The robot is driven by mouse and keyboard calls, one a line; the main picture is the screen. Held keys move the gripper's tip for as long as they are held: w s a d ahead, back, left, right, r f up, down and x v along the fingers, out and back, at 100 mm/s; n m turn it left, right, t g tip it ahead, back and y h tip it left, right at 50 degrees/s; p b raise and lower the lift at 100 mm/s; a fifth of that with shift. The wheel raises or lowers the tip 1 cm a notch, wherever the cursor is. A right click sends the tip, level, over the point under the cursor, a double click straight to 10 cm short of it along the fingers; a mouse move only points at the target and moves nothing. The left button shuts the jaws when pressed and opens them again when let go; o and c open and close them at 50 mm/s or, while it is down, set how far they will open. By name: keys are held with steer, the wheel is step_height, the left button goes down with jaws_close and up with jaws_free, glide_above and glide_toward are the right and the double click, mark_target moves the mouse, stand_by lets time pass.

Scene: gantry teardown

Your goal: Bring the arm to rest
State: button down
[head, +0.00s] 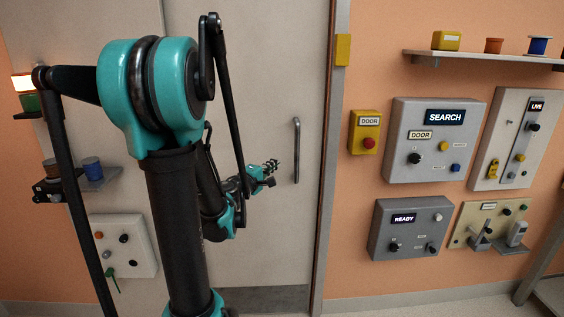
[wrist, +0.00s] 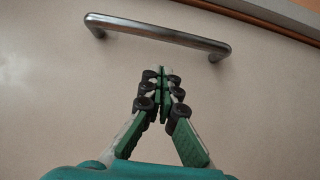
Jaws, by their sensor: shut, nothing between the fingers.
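My gripper (head: 270,167) is in front of the pale door (head: 265,60), a little left of its upright metal handle (head: 296,150) in the head view. In the wrist view my gripper (wrist: 162,75) has its fingertips together with nothing between them. The door handle (wrist: 155,35) shows past the fingertips there, apart from them. My teal and black arm fills the left middle of the head view and hides part of the door.
Right of the door are a yellow DOOR box (head: 364,133) with a red button, a SEARCH panel (head: 434,140), a READY panel (head: 408,230), a LIVE panel (head: 515,140) and a shelf (head: 480,57). A white panel (head: 122,246) and a lit beacon (head: 24,83) are at left.

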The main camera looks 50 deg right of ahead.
steer(key=a, duration=0.5)
steer(key=shift+s+a, duration=0.3)
steer(key=shift+s, duration=0.05)
steer(key=w+a+f+m+t+y, duration=0.1)
steer(key=w+a+f+y, duration=0.25)
steer(key=a+f, duration=0.45)
steer(key=w+a+f+m+t+y, duration=0.15)
steer(key=a+f+y, duration=0.3)
steer(key=a, duration=0.75)
steer(key=w+a+f+y, duration=0.3)
steer(key=a+f+y, duration=0.15)
steer(key=a, duration=0.65)
steer(key=s+a+f+y, duration=0.1)
steer(key=s+a+y, duration=0.1)
steer(key=a, duration=0.5)
steer(key=s+a+f+n+y, duration=0.1)
steer(key=a+f+y, duration=0.1)
steer(key=a, duration=0.5)
steer(key=shift+s+a+f+y, duration=0.3)
steer(key=shift+s+a+y, duration=0.1)
steer(key=shift+y, duration=0.25)
steer(key=shift+g, duration=0.25)
